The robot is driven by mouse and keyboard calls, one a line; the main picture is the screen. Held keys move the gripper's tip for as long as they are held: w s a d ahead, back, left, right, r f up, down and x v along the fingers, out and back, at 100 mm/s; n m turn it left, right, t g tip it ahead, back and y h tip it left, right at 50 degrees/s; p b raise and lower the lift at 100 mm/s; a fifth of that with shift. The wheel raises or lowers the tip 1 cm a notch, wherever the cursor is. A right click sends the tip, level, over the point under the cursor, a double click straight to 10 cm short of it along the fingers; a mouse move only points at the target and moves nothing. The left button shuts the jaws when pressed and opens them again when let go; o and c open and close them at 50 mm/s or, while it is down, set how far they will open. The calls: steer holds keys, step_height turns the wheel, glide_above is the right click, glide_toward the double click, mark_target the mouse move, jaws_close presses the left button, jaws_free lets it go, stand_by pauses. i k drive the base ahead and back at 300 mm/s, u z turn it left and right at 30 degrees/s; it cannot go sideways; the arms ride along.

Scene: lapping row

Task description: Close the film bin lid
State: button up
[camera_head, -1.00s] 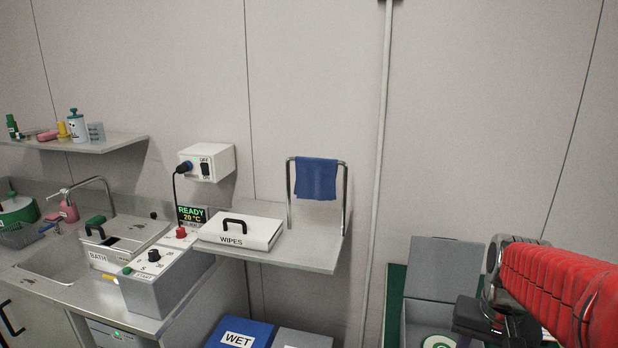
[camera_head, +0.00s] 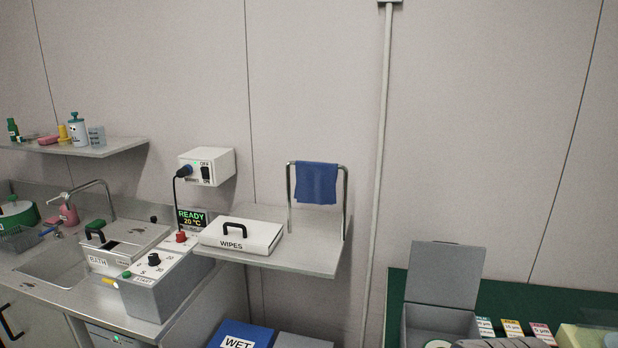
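A grey bin (camera_head: 440,319) stands at the lower right, cut off by the bottom edge of the view. I take it to be the film bin, as small cards marked FILM stand to its right. Its grey lid (camera_head: 445,274) stands up, open, at the back, leaning slightly. Part of a pale round item (camera_head: 438,344) shows inside at the bottom edge. My gripper is not in view. A grey rounded shape at the bottom edge beside the bin may be part of my arm; I cannot tell.
The bin is at a green surface (camera_head: 500,290) with film cards (camera_head: 512,329) and a pale yellow block (camera_head: 585,338). A shelf with a WIPES box (camera_head: 240,236) and blue cloth (camera_head: 316,183) is left of it. A blue WET bin (camera_head: 240,336) sits below.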

mark_target(440, 273)
steer(key=z, duration=0.6)
steer(key=k, duration=0.65)
steer(key=z, duration=0.25)
steer(key=i, duration=1.2)
steer(key=u, duration=0.35)
